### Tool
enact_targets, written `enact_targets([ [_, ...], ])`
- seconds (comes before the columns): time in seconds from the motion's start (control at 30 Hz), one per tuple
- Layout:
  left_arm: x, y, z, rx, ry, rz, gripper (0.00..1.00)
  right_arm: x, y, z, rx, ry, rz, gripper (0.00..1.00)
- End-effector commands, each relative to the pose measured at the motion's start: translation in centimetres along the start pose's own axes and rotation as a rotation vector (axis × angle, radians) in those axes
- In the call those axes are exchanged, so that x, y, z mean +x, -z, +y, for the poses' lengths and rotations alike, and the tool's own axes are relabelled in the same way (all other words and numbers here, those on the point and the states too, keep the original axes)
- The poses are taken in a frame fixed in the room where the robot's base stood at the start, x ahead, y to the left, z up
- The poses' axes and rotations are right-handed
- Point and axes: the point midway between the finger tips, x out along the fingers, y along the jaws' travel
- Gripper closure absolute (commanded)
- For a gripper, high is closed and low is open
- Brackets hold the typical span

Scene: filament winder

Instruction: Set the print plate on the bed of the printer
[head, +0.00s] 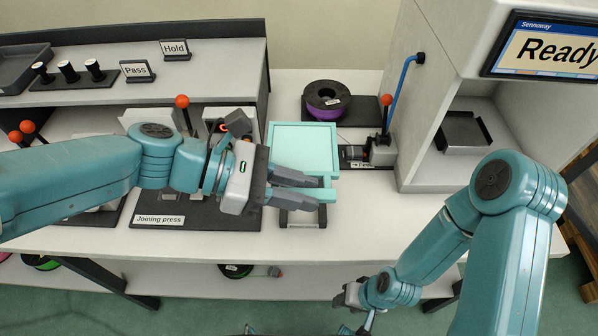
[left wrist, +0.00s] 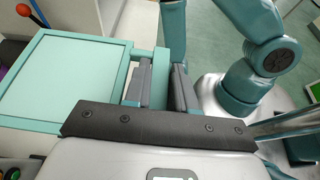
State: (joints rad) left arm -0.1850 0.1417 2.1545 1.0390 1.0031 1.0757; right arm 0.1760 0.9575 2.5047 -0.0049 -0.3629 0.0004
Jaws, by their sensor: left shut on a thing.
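The print plate (head: 303,148) is a flat teal square with a raised rim and a handle on its near side. It is over the middle of the table, left of the printer; I cannot tell whether it touches what is beneath. My left gripper (head: 318,194) is shut on the plate's handle; the left wrist view shows the handle (left wrist: 161,64) between the fingers, with the plate (left wrist: 65,75) to the left. The printer (head: 440,85) stands at the right with a "Ready" screen. Its dark bed (head: 465,131) is bare inside the open bay. My right gripper (head: 358,300) is low, in front of the table; its jaws are unclear.
A purple filament spool (head: 326,100) lies behind the plate. A small device with a red-knobbed lever (head: 384,145) and a blue tube (head: 402,85) stand between plate and printer. The joining press (head: 200,205) is under my left arm. The table's front right is clear.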

Motion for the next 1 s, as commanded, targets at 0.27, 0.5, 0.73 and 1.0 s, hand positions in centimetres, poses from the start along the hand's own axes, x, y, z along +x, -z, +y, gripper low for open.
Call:
enact_targets([
  [0.27, -0.2, -0.7, -3.7, 0.002, -0.001, -0.001, 1.0, -0.3, 0.0, -0.1, 0.0, 0.0, 0.0, 0.57],
  [0.5, -0.3, -1.1, -6.9, 0.003, 0.0, -0.002, 1.0, -0.8, 0.0, -0.3, 0.0, 0.0, 0.0, 0.57],
  [0.73, -0.4, -1.4, -9.2, 0.002, 0.0, -0.001, 1.0, -1.3, 0.0, -0.5, 0.0, 0.0, 0.0, 0.57],
  [1.0, -0.4, -1.4, -9.4, 0.001, 0.0, -0.001, 1.0, -1.2, 0.0, -0.5, 0.0, 0.0, 0.0, 0.57],
])
